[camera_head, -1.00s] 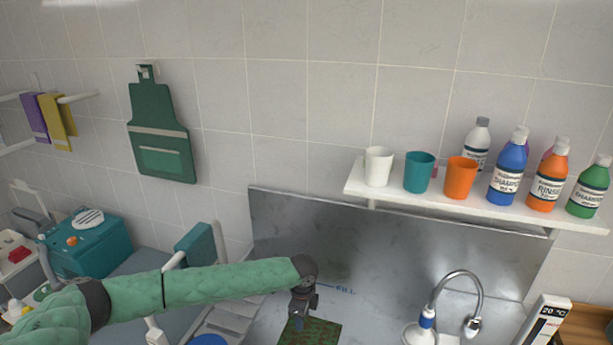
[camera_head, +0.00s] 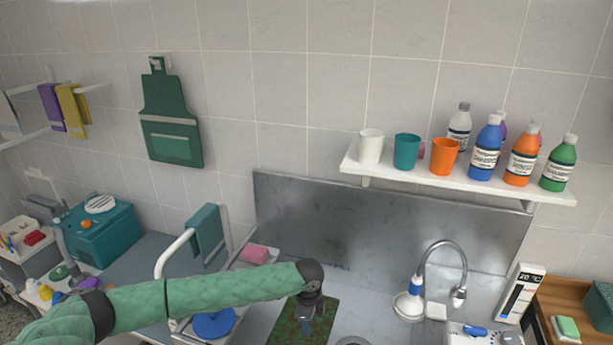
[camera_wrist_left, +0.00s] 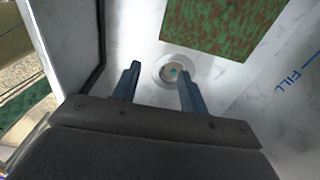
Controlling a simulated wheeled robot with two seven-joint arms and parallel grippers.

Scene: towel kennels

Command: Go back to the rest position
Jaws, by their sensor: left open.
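My left gripper (camera_head: 308,326) reaches in from the left on a green-sleeved arm, above the pale basin. In the left wrist view its two blue fingers (camera_wrist_left: 158,88) are apart with nothing between them. Past the fingertips lies a round drain (camera_wrist_left: 172,71) in the basin floor. A green and brown mottled mat (camera_head: 288,326) lies under the gripper; it also shows in the left wrist view (camera_wrist_left: 212,25), beyond the fingers. My right gripper is in neither view.
A faucet (camera_head: 440,262) and a thermometer (camera_head: 521,292) stand at the right. A shelf (camera_head: 455,182) with cups and bottles hangs above the metal backsplash (camera_head: 385,222). A white rail with a teal towel (camera_head: 205,232) and a teal box (camera_head: 100,240) are at the left.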

